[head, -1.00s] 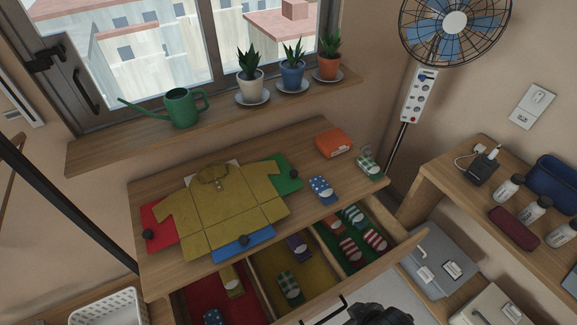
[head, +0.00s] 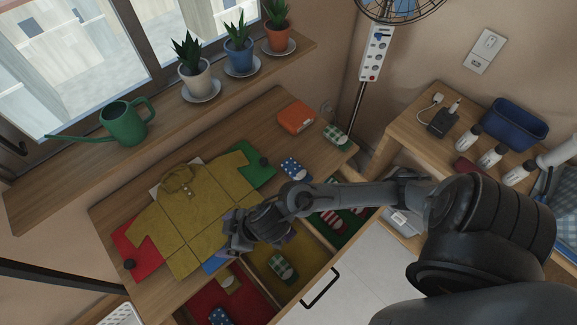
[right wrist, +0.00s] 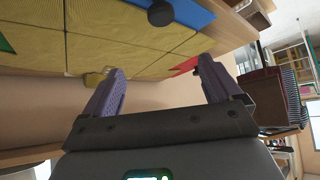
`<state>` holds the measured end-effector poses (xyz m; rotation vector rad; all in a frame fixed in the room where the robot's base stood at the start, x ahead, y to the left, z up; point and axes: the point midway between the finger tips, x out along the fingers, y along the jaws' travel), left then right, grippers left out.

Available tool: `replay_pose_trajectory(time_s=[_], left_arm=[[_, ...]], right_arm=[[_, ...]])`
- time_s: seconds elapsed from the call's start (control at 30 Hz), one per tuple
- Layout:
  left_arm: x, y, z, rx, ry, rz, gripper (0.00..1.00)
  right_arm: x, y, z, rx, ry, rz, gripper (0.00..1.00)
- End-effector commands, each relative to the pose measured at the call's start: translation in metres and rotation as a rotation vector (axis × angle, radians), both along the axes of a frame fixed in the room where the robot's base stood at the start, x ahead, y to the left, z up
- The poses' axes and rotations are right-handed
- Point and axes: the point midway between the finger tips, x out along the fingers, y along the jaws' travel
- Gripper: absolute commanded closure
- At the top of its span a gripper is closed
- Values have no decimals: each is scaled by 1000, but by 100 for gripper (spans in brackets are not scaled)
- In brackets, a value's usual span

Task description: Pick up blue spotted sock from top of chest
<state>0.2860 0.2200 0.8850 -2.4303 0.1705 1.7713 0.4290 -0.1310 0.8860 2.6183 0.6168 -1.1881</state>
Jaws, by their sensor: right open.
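The blue spotted sock (head: 296,168), blue with white dots, lies on the wooden chest top (head: 262,125), right of the green board's corner. My right gripper (head: 236,238) is over the chest's front edge near the blue board, left of and nearer than the sock, and not touching it. In the right wrist view its two purple fingers (right wrist: 160,85) are apart with nothing between them. The sock cannot be made out in that view. My left gripper is not in view.
A yellow shirt (head: 180,225) lies on coloured boards. A green checked sock (head: 336,134) and orange box (head: 296,116) lie behind the spotted sock. The open drawer below holds several socks, including another spotted one (head: 219,316). Potted plants line the sill.

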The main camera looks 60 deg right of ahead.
Motion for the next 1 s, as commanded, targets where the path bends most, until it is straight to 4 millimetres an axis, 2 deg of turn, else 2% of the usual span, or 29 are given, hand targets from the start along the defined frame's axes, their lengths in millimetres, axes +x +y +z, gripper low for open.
replay_pose_trajectory(time_s=[0.03, 0.07, 0.13, 0.27, 0.3, 0.4, 0.53, 0.6, 0.7, 1.0], left_arm=[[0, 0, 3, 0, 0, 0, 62], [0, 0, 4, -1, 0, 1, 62], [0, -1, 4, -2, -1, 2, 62], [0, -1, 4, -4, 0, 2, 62], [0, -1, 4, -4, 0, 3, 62], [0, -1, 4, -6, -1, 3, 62], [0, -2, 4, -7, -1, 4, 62], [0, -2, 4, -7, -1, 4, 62], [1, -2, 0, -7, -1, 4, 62], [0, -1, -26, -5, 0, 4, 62]], right_arm=[[9, -13, -2, -12, 18, 18, 8], [12, -21, -7, -12, 43, 24, 8], [16, -49, -18, -17, 126, 15, 8], [16, -129, -28, -41, 325, -111, 8], [14, -155, -28, -50, 386, -171, 8], [4, -218, -19, -64, 519, -342, 8], [-13, -277, -2, -66, 642, -544, 8], [-21, -296, 5, -63, 684, -624, 8], [-29, -312, 6, -60, 721, -696, 8], [-32, -317, -31, -57, 736, -724, 8]])
